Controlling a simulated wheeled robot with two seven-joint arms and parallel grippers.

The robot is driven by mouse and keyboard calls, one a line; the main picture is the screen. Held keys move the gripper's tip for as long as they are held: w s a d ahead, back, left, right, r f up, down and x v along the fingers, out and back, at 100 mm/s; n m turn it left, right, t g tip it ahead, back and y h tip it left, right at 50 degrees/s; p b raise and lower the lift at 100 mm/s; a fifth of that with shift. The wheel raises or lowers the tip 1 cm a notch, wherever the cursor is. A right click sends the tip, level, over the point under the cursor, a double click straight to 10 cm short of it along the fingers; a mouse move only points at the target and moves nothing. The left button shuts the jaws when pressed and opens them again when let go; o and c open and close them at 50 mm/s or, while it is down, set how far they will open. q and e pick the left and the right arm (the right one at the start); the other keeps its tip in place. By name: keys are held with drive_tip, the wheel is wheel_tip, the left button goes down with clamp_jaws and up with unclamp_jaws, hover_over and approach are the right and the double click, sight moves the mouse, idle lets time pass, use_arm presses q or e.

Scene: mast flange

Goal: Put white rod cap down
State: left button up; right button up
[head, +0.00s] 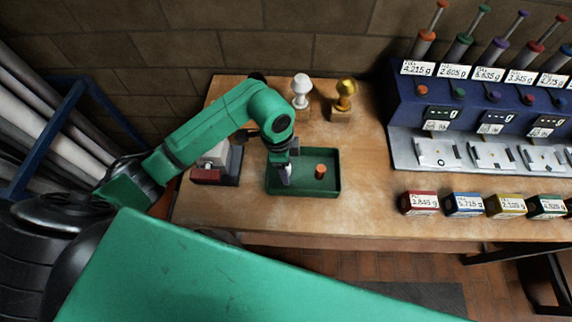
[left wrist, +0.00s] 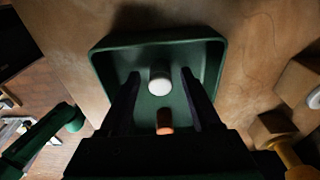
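A small white cylinder, which looks like the white rod cap (left wrist: 159,80), is in the green tray (left wrist: 105,62), between the fingers of my left gripper (left wrist: 160,85). A gap shows on each side of it, so the fingers are open and apart from it. In the head view my left gripper (head: 284,176) points down into the left part of the tray (head: 306,190) and hides the white piece. An orange-topped cylinder (head: 320,171) stands in the tray to the right; it also shows in the left wrist view (left wrist: 164,121). My right gripper is not in view.
A white knob (head: 301,88) and a gold knob (head: 345,92) stand on wooden blocks behind the tray. A dark red-based box (head: 213,174) is left of it. A blue weighing rack (head: 470,120) and several labelled blocks (head: 418,203) are right. Bare wood (head: 365,170) lies between.

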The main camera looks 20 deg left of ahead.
use_arm(q)
wheel_tip(320, 180, up, 12)
drive_tip(key=a+b, duration=0.1)
drive_tip(key=shift+s+a, duration=0.2)
idle(0.3)
idle(0.4)
